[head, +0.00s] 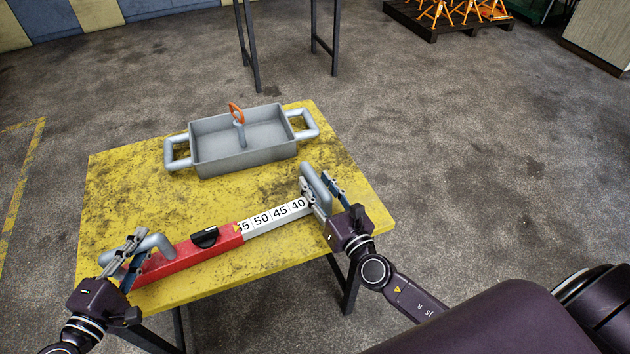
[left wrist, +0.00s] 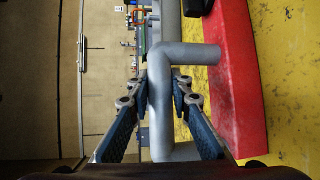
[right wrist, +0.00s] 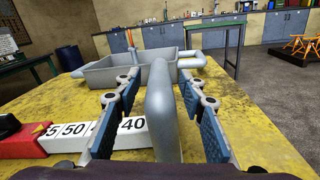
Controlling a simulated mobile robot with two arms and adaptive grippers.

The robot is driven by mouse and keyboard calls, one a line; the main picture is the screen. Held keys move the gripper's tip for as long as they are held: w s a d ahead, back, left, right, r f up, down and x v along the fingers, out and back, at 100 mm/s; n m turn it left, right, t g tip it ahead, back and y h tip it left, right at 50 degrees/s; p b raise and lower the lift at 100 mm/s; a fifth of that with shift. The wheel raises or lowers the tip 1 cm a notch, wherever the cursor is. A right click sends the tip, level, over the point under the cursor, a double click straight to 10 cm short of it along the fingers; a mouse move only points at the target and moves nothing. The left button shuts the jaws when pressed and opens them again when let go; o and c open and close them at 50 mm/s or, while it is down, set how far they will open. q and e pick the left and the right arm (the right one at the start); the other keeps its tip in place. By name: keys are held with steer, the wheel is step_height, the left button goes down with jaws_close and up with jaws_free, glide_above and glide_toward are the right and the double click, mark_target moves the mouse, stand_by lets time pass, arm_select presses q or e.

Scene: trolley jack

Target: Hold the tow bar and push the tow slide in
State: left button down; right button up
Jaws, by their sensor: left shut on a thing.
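The tow bar (head: 190,258) is a red beam with a black latch-like piece on top and a grey bent handle (left wrist: 162,100) at its left end. My left gripper (head: 137,252) is shut on that handle. The tow slide (head: 275,218) is a pale bar coming out of the red beam's right end. Its scale shows 50, 45 and 40, with part of another number at the red edge beside a yellow pointer. A grey upright handle (right wrist: 162,105) stands at the slide's right end. My right gripper (right wrist: 161,78) is open, with its fingers apart on either side of this handle.
A grey tray (head: 215,160) with side handles and an orange-topped pin (head: 238,118) stands behind the bar on the yellow table (head: 120,190). Table legs of another stand (head: 250,50) and a pallet with orange jack stands (head: 440,20) are farther back.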

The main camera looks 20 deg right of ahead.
steer(key=shift+w, duration=0.6)
jaws_close()
